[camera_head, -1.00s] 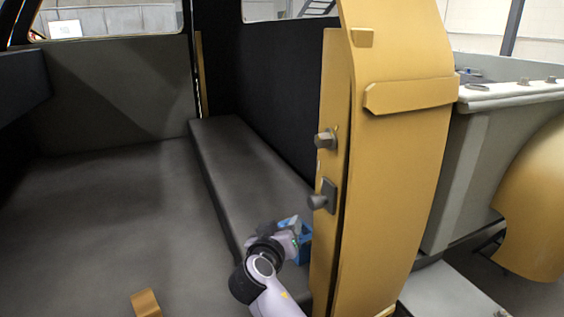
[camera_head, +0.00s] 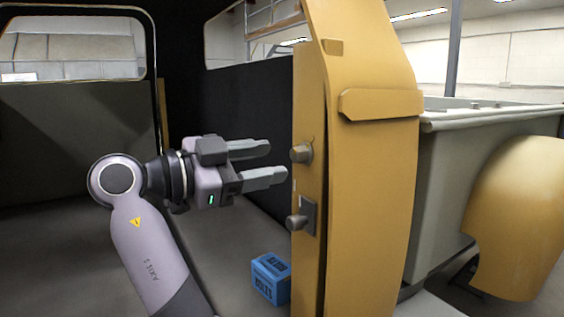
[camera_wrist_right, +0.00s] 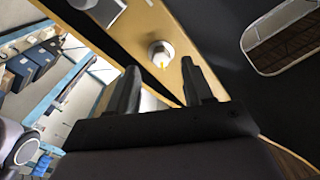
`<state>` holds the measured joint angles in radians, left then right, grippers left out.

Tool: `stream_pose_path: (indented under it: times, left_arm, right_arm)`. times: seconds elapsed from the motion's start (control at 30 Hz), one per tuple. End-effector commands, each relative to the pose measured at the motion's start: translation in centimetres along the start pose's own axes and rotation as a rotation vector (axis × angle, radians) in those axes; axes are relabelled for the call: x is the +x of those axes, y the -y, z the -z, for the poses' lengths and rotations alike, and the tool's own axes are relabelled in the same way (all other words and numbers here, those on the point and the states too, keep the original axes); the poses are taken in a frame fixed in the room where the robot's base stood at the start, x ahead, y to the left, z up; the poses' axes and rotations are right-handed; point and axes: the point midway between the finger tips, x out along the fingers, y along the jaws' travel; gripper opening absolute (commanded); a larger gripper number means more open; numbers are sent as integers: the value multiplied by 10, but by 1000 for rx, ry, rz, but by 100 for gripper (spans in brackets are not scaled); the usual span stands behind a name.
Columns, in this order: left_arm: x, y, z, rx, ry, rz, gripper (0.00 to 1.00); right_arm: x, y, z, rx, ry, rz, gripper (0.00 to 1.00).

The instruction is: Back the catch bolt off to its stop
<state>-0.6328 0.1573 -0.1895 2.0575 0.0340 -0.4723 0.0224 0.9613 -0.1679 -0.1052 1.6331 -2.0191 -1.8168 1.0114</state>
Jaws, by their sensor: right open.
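Two grey bolts stick out of the narrow edge of a yellow door post (camera_head: 310,120). The upper bolt (camera_head: 302,153) has a faceted head; the lower bolt (camera_head: 298,222) sits on a small dark plate. The frames do not show which is the catch bolt. My right gripper (camera_head: 278,161) is open and empty, left of the upper bolt and at about its height, fingers pointing at the post. In the right wrist view a round pale bolt head (camera_wrist_right: 160,53) with a yellow mark lies just beyond and between the open fingers (camera_wrist_right: 160,82). My left gripper is out of view.
A yellow bracket (camera_head: 381,104) crosses the post's outer face. A grey truck bed (camera_head: 450,180) and yellow fender (camera_head: 525,220) are on the right. The space left of the post is open.

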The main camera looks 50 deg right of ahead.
Motion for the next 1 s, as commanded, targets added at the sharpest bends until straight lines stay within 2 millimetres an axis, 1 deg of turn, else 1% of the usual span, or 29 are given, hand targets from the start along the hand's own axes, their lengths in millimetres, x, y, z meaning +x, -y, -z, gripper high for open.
stream_pose_path:
  times: [0.03,0.1,0.2,0.3,0.43,0.63,0.67,0.7,0.8,1.0]
  left_arm:
    - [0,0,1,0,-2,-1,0]
    - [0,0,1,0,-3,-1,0]
    - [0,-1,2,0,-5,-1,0]
    - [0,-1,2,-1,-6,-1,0]
    - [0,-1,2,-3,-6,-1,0]
    - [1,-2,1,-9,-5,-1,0]
    - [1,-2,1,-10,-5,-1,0]
    - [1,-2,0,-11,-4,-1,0]
    - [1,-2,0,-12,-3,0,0]
    - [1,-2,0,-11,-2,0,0]
  right_arm:
    - [9,0,0,0,-2,-3,51]
    - [20,0,0,-1,-1,-1,51]
    - [33,0,0,-2,-2,-1,51]
    - [41,0,0,-3,0,1,51]
    - [46,0,0,-3,-1,2,51]
    - [46,0,0,-4,-1,2,51]
    - [46,0,0,-4,-1,3,41]
    - [46,0,0,-4,-1,3,28]
    - [45,0,0,-4,-1,3,0]
    - [45,0,0,-10,0,2,0]
